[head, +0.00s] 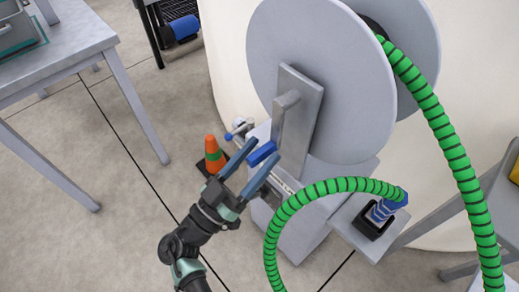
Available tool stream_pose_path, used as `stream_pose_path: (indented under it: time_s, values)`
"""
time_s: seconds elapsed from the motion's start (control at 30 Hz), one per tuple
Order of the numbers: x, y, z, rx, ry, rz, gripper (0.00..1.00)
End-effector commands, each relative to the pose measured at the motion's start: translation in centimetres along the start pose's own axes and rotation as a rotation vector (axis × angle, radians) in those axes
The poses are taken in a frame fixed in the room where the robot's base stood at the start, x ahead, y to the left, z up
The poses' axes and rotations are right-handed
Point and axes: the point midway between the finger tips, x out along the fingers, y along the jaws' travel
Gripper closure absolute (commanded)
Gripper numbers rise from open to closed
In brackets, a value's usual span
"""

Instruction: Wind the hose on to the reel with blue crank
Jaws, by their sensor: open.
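The reel (320,45) has large grey discs and stands upright before a cream curved surface. A grey crank plate with a peg (300,125) is on its near face. A blue block (262,153), which looks like the crank's grip, shows beside the plate's lower end. My gripper (264,150) is open, its two fingertips on either side of the blue block in the picture; contact cannot be told. The green ribbed hose (447,130) runs from between the discs down the right side. Its other visible stretch arches to a blue end piece (388,207) in a black holder.
An orange cone (213,155) with a green band stands on the floor left of my gripper. A grey table (70,45) is at upper left. A grey frame (430,212) is at right. The tiled floor at lower left is clear.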

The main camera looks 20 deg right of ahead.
Motion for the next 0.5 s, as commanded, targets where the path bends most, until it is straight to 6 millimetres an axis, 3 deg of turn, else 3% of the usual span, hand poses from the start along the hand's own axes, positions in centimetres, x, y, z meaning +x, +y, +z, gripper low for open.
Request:
stream_pose_path:
  time_s: [0.37, 0.5]
  values:
    - [0.80, 0.02, 0.00, 0.000, 0.000, 0.001, 0.38]
    - [0.77, 0.01, -0.01, 0.001, 0.000, 0.001, 0.60]
